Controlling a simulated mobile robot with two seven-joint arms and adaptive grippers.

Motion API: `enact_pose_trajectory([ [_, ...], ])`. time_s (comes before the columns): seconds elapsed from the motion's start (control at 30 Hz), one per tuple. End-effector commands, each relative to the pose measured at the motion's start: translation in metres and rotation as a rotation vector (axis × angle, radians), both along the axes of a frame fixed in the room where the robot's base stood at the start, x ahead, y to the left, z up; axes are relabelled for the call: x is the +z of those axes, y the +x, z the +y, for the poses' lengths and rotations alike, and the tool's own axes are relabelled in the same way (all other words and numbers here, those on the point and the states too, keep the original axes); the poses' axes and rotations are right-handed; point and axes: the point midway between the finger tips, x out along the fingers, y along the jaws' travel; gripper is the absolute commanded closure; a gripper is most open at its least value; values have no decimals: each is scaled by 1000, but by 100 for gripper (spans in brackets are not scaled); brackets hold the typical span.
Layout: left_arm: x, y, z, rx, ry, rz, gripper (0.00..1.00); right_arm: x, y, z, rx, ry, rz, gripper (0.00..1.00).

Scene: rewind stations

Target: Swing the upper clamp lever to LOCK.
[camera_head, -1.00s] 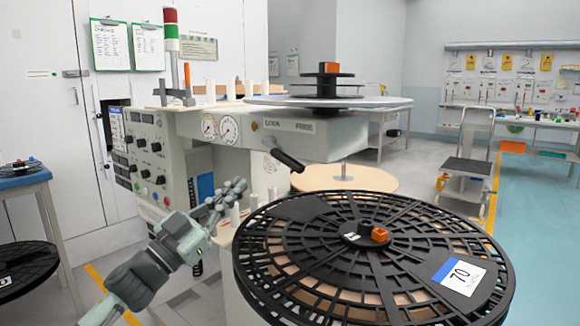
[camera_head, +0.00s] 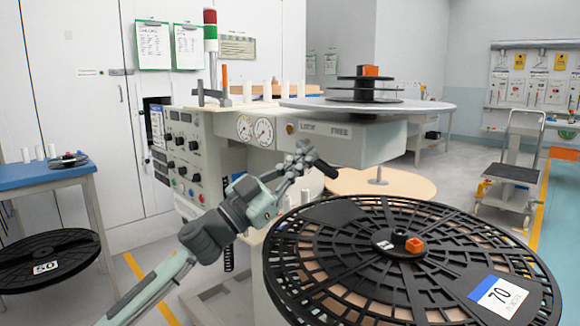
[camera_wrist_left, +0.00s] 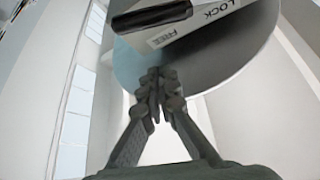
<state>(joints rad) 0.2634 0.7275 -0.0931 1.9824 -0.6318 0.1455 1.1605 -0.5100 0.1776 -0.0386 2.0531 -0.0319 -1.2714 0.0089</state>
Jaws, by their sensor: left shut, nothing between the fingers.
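The upper clamp lever (camera_head: 326,169) has a black handle and sits under the machine's upper arm, below a label with LOCK at left and FREE at right. Its tip points down and right; its inner end is hidden behind my left gripper. My left gripper (camera_head: 304,152) is shut and empty, just left of the handle and overlapping it in the head view; contact cannot be told. In the left wrist view, the handle (camera_wrist_left: 150,16) lies above the shut fingertips (camera_wrist_left: 156,74), with an apparent gap. The LOCK/FREE label (camera_wrist_left: 198,24) is behind it. My right gripper is out of view.
A large black reel (camera_head: 335,280) with an orange block and a "70" card lies below and right of my left gripper. A grey disc (camera_head: 440,106) tops the upper arm. The control panel (camera_head: 185,150) stands left. A blue table (camera_head: 45,178) is far left.

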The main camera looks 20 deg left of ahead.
Motion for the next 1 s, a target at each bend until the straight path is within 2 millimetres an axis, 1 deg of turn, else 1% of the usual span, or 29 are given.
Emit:
enact_pose_trajectory([
  [0.03, 11, 9, -6, -1, -1, -4, 100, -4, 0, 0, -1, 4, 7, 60],
  [0.17, 23, 29, -18, 0, -2, -3, 100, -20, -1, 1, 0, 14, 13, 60],
  [0.2, 13, 33, -18, 0, -4, 3, 100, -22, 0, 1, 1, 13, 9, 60],
  [0.23, 4, 34, -15, 2, -5, 5, 100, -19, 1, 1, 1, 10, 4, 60],
  [0.4, -13, 39, -10, 0, -4, 2, 100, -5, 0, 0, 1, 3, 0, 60],
  [0.6, -19, 41, -8, 0, 0, 1, 100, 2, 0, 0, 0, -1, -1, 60],
  [1.0, -20, 41, -7, 0, 7, -1, 100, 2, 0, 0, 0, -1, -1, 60],
])
